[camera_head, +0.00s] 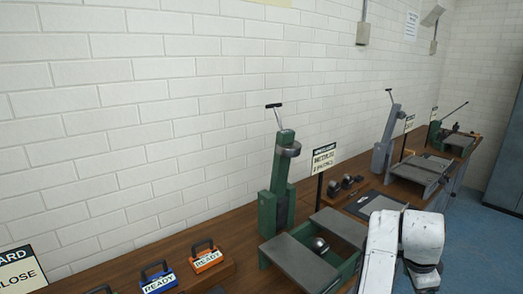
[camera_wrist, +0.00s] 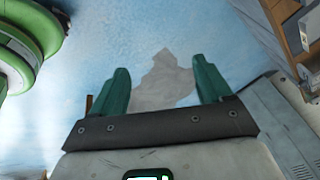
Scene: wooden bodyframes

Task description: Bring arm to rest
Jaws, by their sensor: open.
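My gripper (camera_wrist: 164,88) shows in the wrist view with its two green fingers spread apart. Nothing is between the fingers, and behind them is blue floor with a grey patch. In the head view my white arm (camera_head: 385,245) is at the lower right, in front of the workbench. The fingers cannot be made out in the head view.
A wooden workbench (camera_head: 230,240) runs along the white brick wall. On it stand a green press (camera_head: 275,200), a grey machine (camera_head: 383,150), a sign (camera_head: 324,158) and an orange READY block (camera_head: 207,258). Blue floor (camera_head: 465,220) lies open at right.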

